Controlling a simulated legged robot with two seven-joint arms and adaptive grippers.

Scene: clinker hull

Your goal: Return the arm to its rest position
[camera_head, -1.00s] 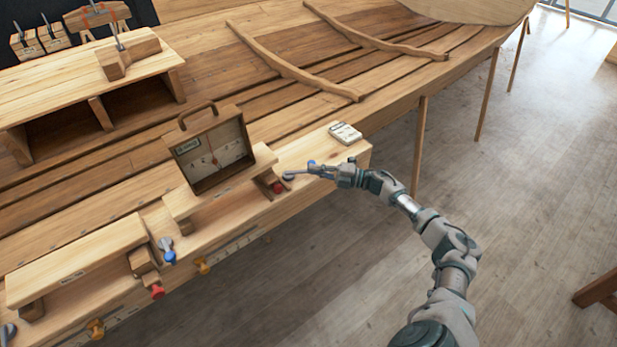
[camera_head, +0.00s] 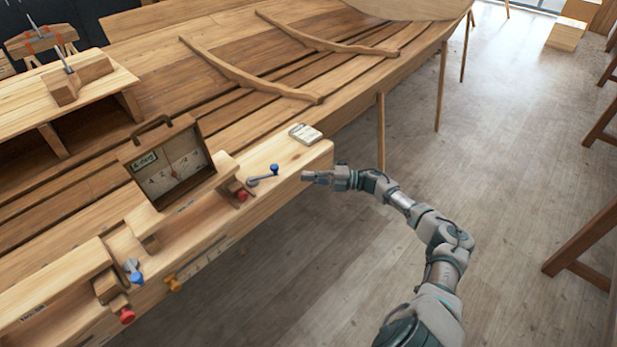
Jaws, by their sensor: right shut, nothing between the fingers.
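My right gripper (camera_head: 312,177) is shut and empty, just off the front right end of the wooden bench (camera_head: 290,172). My right arm reaches up to it from the bottom right, over the open floor. A crank with a blue knob (camera_head: 274,169) lies on the bench top to the left of the gripper, apart from it. My left gripper does not show.
A wooden case with a dial face (camera_head: 172,170) stands on the bench, left of the crank. A small white pad (camera_head: 305,133) lies near the bench's right end. The planked hull (camera_head: 250,110) lies behind. The floor (camera_head: 470,180) at right is largely clear, with wooden trestles (camera_head: 590,240) at its edge.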

